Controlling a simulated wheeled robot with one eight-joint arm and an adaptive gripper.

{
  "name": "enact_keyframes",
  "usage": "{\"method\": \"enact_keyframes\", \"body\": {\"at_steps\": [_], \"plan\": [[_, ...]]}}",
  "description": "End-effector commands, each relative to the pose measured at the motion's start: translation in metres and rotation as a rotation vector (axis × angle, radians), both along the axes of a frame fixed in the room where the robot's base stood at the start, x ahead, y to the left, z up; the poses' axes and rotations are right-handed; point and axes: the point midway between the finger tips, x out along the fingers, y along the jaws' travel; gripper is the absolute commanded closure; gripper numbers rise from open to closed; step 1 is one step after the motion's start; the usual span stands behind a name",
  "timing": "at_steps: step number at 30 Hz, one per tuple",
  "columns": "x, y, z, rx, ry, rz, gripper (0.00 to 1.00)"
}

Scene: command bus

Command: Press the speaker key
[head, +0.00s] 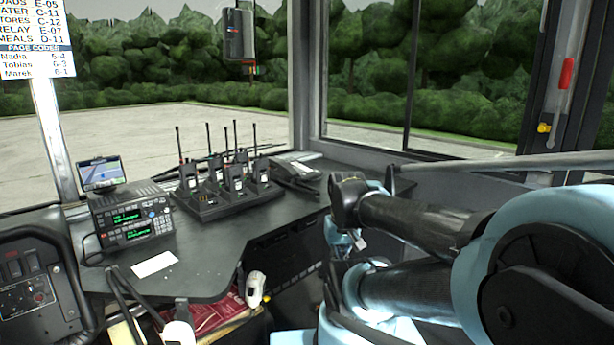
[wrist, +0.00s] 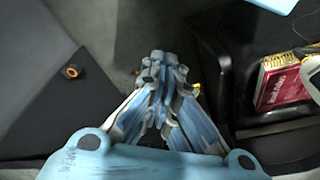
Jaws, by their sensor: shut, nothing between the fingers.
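I cannot make out a key marked speaker in either view. A two-unit radio set (head: 132,220) with green displays and small buttons stands on the left of the desk in the head view. A dark desk phone (head: 294,170) lies at the back right of the desk, its keys too small to read. My gripper (wrist: 160,68) is shut and empty in the wrist view, pointing down over a dark surface, with no key near its tips. In the head view my arm is at the right, and the gripper is partly hidden below the arm, right of the desk.
Several handheld radios stand in a charging rack (head: 226,204) mid-desk. A white card (head: 154,264) lies near the front of the desk (head: 200,280). A small screen (head: 101,173) stands behind the radio set. A red book (wrist: 277,84) sits in a dark holder at the wrist view's right.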

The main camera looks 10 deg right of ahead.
Motion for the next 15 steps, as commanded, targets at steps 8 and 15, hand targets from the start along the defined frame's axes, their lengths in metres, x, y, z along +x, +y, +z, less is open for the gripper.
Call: {"method": "enact_keyframes", "body": {"at_steps": [8,15], "plan": [[0.011,0.003,0.020,0.021,-0.038,-0.017,1.00],[0.086,0.011,0.069,0.096,-0.132,-0.082,1.00]]}}
